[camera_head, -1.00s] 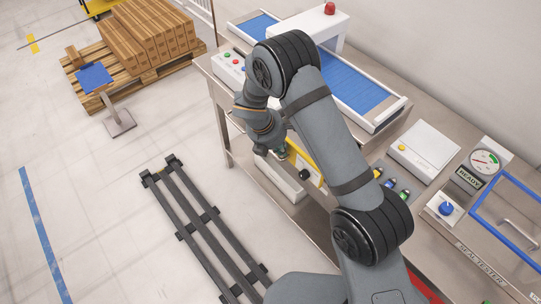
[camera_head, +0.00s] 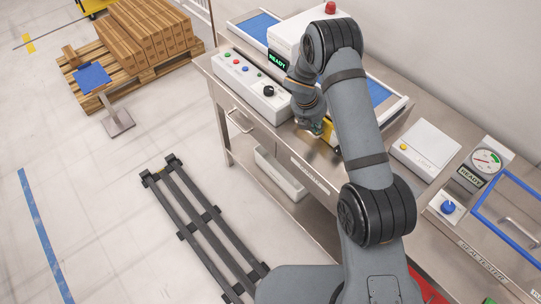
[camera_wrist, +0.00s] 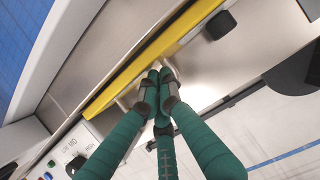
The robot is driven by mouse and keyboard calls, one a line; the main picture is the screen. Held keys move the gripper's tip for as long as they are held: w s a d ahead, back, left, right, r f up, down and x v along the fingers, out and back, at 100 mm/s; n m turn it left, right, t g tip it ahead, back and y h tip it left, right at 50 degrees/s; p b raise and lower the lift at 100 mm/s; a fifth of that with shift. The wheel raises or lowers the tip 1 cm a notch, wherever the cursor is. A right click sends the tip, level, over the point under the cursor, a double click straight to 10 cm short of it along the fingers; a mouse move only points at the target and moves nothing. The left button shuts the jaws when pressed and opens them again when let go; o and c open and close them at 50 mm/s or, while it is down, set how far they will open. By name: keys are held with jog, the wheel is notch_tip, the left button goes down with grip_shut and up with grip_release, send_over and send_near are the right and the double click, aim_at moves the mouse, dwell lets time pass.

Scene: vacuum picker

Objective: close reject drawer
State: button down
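A yellow-edged part, apparently the reject drawer (camera_head: 329,129), shows beside my arm at the bench's middle, mostly hidden. In the wrist view its yellow edge (camera_wrist: 140,72) runs diagonally, with a black knob (camera_wrist: 218,25) on the bench-floor side. My gripper (camera_head: 316,127) is at this yellow edge, above the bench's front part. In the wrist view, my gripper (camera_wrist: 161,76) has its green fingers drawn together, with the tips right by the yellow edge. Contact is hard to tell. How far the drawer stands open cannot be seen clearly.
A control box (camera_head: 245,85) with buttons stands left of my gripper. A scale-like box (camera_head: 425,148) and a seal tester with a blue frame (camera_head: 478,203) stand right. A white bin (camera_head: 280,176) sits below the bench.

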jog(key=shift+d, duration=0.1)
jog(key=s+a+b, duration=0.2)
jog(key=a, duration=0.1)
jog(key=shift+s+a+r, duration=0.1)
jog(key=shift+s+a, duration=0.1)
jog(key=shift+s, duration=0.2)
jog(key=v, duration=1)
jog(key=shift+d, duration=0.15)
jog(key=x, duration=0.9)
jog(key=shift+w+d+f+p, duration=0.25)
jog(key=shift+w+d+p, duration=0.2)
jog(key=shift+w+d, duration=0.15)
jog(key=shift+w+d+f+p, duration=0.2)
jog(key=shift+w+d+p, duration=0.2)
jog(key=shift+w+d, duration=0.4)
jog(key=shift+d, duration=0.2)
jog(key=shift+f, duration=0.1)
